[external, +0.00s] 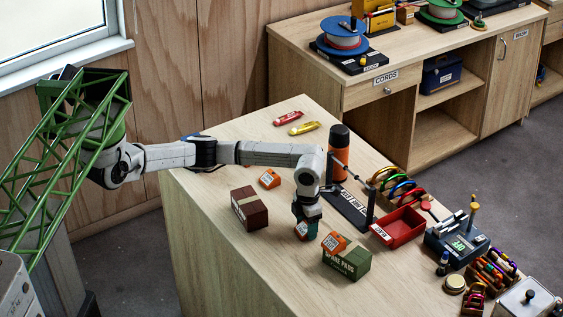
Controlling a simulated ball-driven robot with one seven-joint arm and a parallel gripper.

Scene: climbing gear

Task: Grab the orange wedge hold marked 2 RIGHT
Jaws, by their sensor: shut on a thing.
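My gripper (306,226) points down low over the near part of the wooden table. It is shut on an orange wedge hold (301,229), which is mostly hidden by the fingers. I cannot read the mark on this hold, or tell whether it touches the table. A second orange wedge hold (334,242) rests on the green spare pads box (346,264), just right of my gripper. A third orange wedge hold (269,179) lies on the table farther back and left. Their labels are too small to read.
A brown box (249,209) stands left of my gripper. A black stand (350,208), an orange-and-black flask (338,154) and a red tray (398,228) stand to the right. Red (287,118) and yellow (305,128) tools lie at the back. The table's near left is clear.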

